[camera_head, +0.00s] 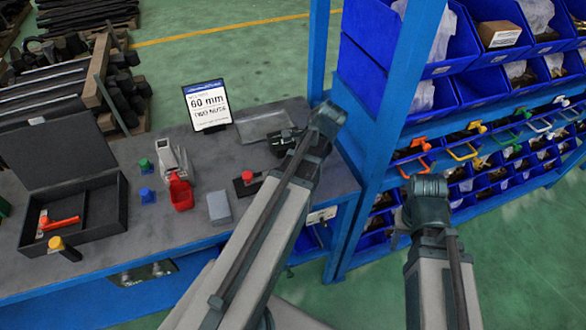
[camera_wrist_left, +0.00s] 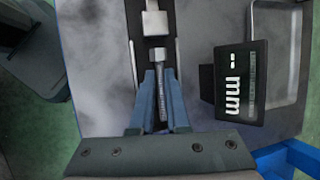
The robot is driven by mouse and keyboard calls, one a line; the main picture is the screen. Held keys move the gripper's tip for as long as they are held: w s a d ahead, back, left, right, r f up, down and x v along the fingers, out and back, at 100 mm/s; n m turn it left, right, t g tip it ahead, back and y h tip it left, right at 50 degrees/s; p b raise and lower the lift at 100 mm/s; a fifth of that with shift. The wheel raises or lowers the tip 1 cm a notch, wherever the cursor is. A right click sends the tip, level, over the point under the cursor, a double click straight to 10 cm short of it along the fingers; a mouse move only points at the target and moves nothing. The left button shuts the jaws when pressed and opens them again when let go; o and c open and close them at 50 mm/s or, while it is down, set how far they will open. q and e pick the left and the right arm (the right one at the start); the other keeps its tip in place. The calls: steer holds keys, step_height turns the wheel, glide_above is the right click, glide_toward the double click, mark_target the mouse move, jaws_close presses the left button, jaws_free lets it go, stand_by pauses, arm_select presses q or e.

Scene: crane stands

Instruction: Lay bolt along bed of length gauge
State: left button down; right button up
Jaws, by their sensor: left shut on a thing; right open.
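In the left wrist view my left gripper (camera_wrist_left: 161,76) is shut on a grey metal bolt (camera_wrist_left: 158,54). The bolt's hex head points away from me and its threaded shank runs between the fingers. The bolt lines up with the dark bed of the length gauge (camera_wrist_left: 153,41), between two thin side rails. A silver block (camera_wrist_left: 155,22) stands just beyond the head. I cannot tell whether the bolt touches the bed. The gauge's display (camera_wrist_left: 239,85) reads "-- mm". In the head view my left arm hides most of the gauge. My right gripper (camera_head: 427,188) is away from the bench, open.
A sign (camera_head: 207,105) reads 60 mm, two nuts. An open black case (camera_head: 83,220), a red scoop-like item (camera_head: 180,192), a grey block (camera_head: 219,208) and small coloured-handled tools stand on the bench. A blue rack with bins (camera_head: 490,80) stands at right.

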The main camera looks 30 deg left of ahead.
arm_select(q)
steer(key=shift+a, duration=0.1)
steer(key=shift+f+b, duration=0.55)
steer(key=shift+f, duration=0.05)
steer(key=c, duration=0.9)
jaws_free()
steer(key=shift+s, duration=0.1)
